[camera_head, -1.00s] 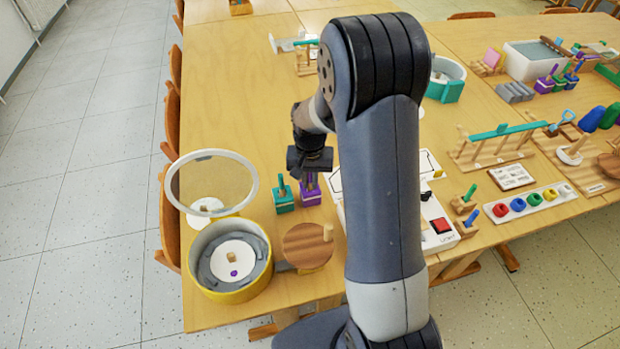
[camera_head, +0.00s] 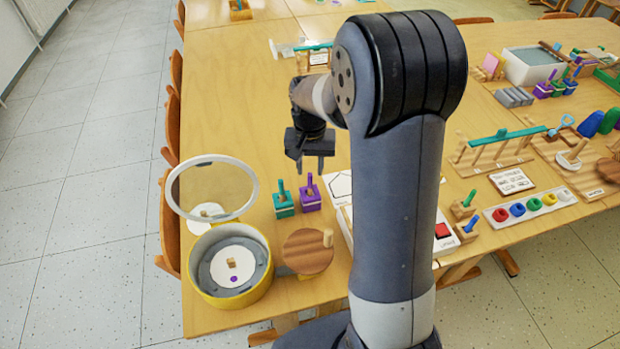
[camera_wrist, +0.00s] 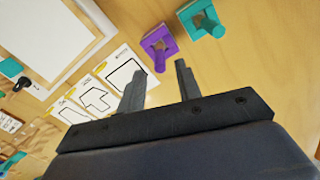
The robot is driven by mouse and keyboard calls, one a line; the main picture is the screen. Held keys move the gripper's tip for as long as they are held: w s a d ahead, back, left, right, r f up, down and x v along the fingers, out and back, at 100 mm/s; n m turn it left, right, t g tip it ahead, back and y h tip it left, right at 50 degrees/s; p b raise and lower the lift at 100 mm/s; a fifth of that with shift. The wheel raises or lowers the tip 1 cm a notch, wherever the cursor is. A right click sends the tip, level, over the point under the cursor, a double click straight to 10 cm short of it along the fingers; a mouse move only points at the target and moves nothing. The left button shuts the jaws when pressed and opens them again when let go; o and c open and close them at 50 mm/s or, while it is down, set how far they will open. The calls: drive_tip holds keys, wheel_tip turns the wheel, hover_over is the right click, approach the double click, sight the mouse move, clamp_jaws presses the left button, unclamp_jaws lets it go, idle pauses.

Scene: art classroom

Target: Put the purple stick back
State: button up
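The purple stick (camera_head: 310,180) stands upright in the purple block (camera_head: 311,198) on the near left of the table. A teal block (camera_head: 284,207) with its own teal stick (camera_head: 282,189) is right beside it on the left. In the wrist view the purple block (camera_wrist: 153,46) shows beyond my fingertips, with the stick on it.
A yellow round container (camera_head: 232,290) with an open clear lid (camera_head: 212,187) stands to the left. A round brown wooden board (camera_head: 307,252) lies in front of the blocks. Shape cards (camera_wrist: 108,92) lie beside the purple block.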

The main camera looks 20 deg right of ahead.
drive_tip(key=shift+r, duration=2.4)
